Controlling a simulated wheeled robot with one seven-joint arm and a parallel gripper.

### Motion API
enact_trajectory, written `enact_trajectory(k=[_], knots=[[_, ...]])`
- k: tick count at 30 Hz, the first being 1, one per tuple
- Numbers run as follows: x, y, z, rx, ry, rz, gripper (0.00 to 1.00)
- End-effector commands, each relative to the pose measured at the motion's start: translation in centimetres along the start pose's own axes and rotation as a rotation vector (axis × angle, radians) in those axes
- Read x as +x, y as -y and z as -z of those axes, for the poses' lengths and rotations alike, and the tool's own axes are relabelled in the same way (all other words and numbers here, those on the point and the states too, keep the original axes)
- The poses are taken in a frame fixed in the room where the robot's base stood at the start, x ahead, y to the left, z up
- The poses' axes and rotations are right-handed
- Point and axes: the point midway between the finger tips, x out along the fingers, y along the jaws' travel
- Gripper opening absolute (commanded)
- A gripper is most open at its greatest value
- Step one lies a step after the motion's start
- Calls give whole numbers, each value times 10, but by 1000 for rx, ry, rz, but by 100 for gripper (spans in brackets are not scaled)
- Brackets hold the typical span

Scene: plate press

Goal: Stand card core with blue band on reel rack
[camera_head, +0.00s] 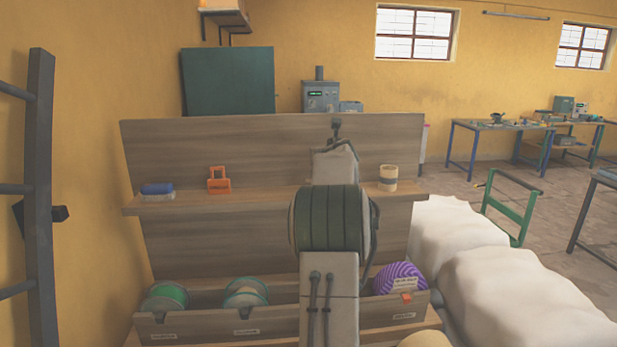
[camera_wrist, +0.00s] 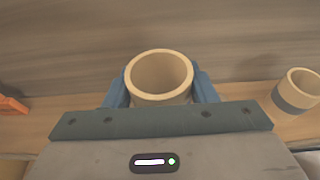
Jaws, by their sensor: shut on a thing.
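My gripper (camera_wrist: 160,88) is shut on a card core (camera_wrist: 160,99), its blue fingers on either side of it. The core is upright with its open cream rim facing the wrist camera. Its lower side is hidden, so I cannot tell whether it bears a blue band. It is over the upper shelf of the wooden rack (camera_head: 270,197); I cannot tell whether it touches. A second card core (camera_wrist: 297,91) with a grey-blue band stands on that shelf to the right; it also shows in the head view (camera_head: 388,174). In the head view my arm hides the gripper and held core.
On the shelf's left are a blue roll (camera_head: 157,188) and an orange tag-like piece (camera_head: 218,180). The trough below (camera_head: 200,326) holds a green reel (camera_head: 166,297), a teal reel (camera_head: 246,292) and a purple coil (camera_head: 400,278). White-covered bulk (camera_head: 480,260) lies right of the rack.

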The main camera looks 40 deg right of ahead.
Motion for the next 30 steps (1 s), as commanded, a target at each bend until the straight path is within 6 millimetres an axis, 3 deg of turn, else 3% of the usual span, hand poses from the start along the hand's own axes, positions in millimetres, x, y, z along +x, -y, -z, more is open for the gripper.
enact_trajectory(k=[3, 9, 14, 24, 30], knots=[[19, -23, 10, 0, -2, -3, 29], [36, -44, 20, -2, 0, -3, 29], [39, -47, 23, -1, 1, -2, 29], [49, -46, 58, 0, 0, -3, 29], [50, -47, 60, -2, 1, -3, 29]])
